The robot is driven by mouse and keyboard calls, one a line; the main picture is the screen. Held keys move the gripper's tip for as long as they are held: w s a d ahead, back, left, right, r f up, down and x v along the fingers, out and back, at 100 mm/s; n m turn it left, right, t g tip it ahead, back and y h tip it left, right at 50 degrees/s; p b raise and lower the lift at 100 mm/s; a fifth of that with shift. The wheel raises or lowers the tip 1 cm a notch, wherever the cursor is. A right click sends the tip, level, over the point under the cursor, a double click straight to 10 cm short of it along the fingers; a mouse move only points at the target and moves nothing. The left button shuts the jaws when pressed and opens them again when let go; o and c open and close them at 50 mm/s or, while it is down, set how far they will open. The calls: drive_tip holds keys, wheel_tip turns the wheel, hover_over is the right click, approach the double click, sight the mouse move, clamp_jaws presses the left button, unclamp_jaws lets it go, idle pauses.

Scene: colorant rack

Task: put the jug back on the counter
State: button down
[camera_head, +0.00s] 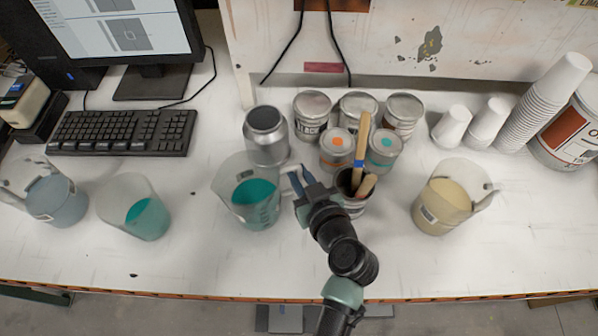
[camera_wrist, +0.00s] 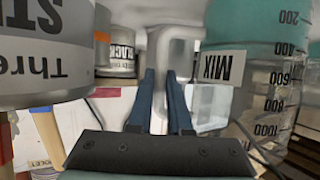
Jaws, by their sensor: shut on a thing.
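The jug (camera_head: 258,213) is clear and holds teal liquid. It looks upright, left of my gripper in the head view. In the wrist view the jug (camera_wrist: 272,75) is at the right, with a MIX label and dark volume marks, upside down in that picture. My gripper (camera_head: 291,176) is shut on the jug's pale handle; the blue fingers (camera_wrist: 167,88) lie on both sides of the handle (camera_wrist: 172,50). The white counter (camera_head: 330,262) is below. I cannot tell whether the jug's base touches it.
A cup with wooden sticks (camera_head: 354,206) stands close right of my gripper. Paint cans (camera_head: 311,115) and a silver can (camera_head: 265,140) stand behind. A jug of cream liquid (camera_head: 442,205) is at right. A teal beaker (camera_head: 145,225) and bluish jug (camera_head: 55,200) are left.

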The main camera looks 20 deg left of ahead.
drive_tip(key=c, duration=1.3)
unclamp_jaws()
drive_tip(key=shift+f, duration=0.1)
drive_tip(key=o, duration=0.5)
drive_tip(key=shift+c, duration=0.2)
drive_tip(key=shift+r, duration=0.2)
drive_tip(key=b+v, duration=0.2)
drive_tip(key=v, duration=1)
